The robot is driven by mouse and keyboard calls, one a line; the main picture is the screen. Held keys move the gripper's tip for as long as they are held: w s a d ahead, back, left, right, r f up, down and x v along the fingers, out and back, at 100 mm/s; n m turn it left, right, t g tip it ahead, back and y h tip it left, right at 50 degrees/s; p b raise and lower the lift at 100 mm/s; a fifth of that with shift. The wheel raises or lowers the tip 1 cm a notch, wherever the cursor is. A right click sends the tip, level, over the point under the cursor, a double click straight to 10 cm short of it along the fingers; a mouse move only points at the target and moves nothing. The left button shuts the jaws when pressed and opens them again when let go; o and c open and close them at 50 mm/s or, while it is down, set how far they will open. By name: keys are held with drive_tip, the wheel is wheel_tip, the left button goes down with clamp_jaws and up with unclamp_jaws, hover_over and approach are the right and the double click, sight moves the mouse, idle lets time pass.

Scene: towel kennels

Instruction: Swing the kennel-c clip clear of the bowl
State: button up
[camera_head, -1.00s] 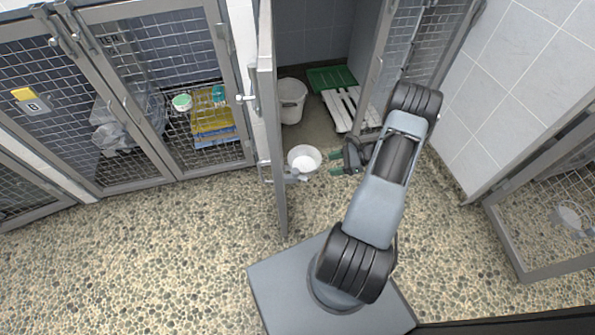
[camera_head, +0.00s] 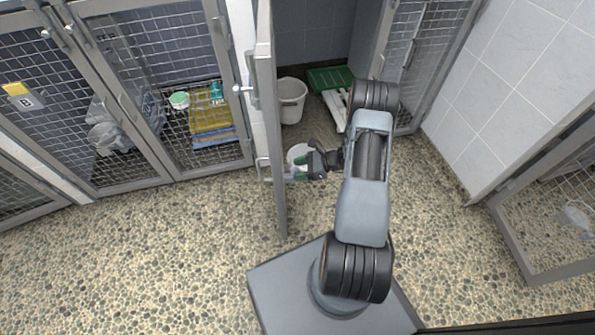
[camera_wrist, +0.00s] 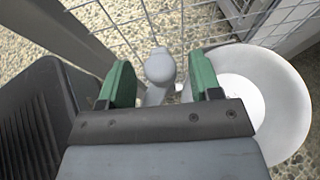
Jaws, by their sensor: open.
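The clip (camera_wrist: 160,68) is a grey rounded knob on a short stem, in front of the mesh of an open kennel door (camera_head: 271,120). My gripper (camera_wrist: 160,80) is open, with one green finger on each side of the clip. I cannot tell whether either finger touches it. The white bowl (camera_wrist: 282,98) is right of the clip in the wrist view, partly behind my right finger. In the head view the bowl (camera_head: 298,153) is beside the door, partly hidden by my gripper (camera_head: 300,171).
A white bucket (camera_head: 291,101), a green mat (camera_head: 328,78) and a white slatted board (camera_head: 336,105) are inside the open kennel. Closed mesh kennels with a yellow tag (camera_head: 15,89) stand left. A tiled wall (camera_head: 500,100) is right. The pebbled floor in front is clear.

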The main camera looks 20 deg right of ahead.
drive_tip(key=shift+w+a+f, duration=0.15)
drive_tip(key=shift+a, duration=0.2)
drive_tip(key=shift+c, duration=0.5)
drive_tip(key=c, duration=0.8)
drive_tip(key=shift+n+g+y, duration=0.4)
drive_tip(key=shift+n+g, duration=0.4)
drive_tip(key=shift+g, duration=0.1)
drive_tip(key=o, duration=0.9)
